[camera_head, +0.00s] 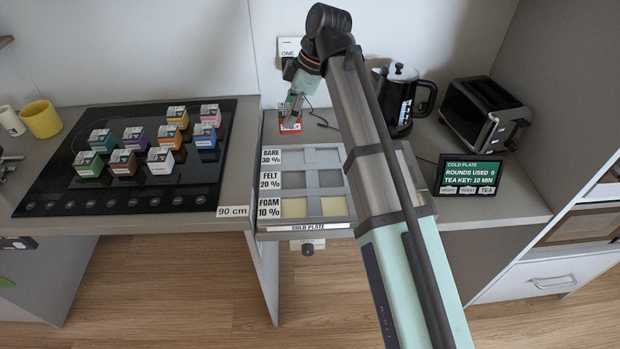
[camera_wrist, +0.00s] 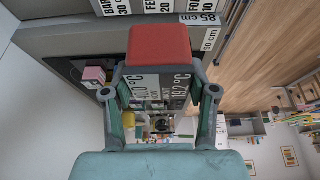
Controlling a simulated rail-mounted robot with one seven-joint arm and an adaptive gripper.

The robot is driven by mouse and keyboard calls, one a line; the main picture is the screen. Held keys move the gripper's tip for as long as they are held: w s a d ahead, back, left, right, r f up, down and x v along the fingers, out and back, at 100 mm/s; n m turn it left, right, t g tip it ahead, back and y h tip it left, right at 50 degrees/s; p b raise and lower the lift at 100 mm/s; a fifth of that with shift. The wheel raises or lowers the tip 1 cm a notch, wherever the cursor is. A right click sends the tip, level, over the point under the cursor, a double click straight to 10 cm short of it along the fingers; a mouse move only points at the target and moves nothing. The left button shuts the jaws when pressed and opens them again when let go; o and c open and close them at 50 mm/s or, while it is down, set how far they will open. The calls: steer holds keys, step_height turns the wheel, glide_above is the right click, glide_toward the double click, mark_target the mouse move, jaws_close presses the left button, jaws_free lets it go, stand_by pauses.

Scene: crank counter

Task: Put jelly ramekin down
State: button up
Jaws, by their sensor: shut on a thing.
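The red jelly ramekin (camera_head: 290,125) is at the back of the counter, behind the cold plate (camera_head: 345,226). In the wrist view the ramekin (camera_wrist: 160,46) sits between the fingertips, above a dark label reading 40.0 °C and 19.2 °C. My gripper (camera_head: 292,113) is shut on it, pointing down; the fingers also show in the wrist view (camera_wrist: 158,72). I cannot tell whether the ramekin touches the counter. The cold plate has rows marked BARE 30%, FELT 20% and FOAM 10%. My arm hides its right side.
A black hob (camera_head: 130,190) with several coloured cubes is at left, beside a yellow mug (camera_head: 41,119). A kettle (camera_head: 405,100), a toaster (camera_head: 486,112) and a display (camera_head: 470,174) reading "rounds used 0" stand at right. A cable lies behind the ramekin.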

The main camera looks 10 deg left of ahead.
step_height(320, 180, down, 20)
steer(key=p, duration=0.3)
steer(key=shift+w+r, duration=0.1)
stand_by(0.3)
steer(key=shift+f, duration=0.2)
steer(key=o, duration=1.3)
steer(key=shift+o, duration=0.2)
steer(key=shift+r, duration=0.1)
steer(key=shift+r+p, duration=0.2)
steer(key=shift+p, duration=0.15)
steer(key=b+v, duration=0.2)
steer(key=v, duration=0.9)
steer(key=shift+r, duration=0.4)
steer(key=shift+d, duration=0.1)
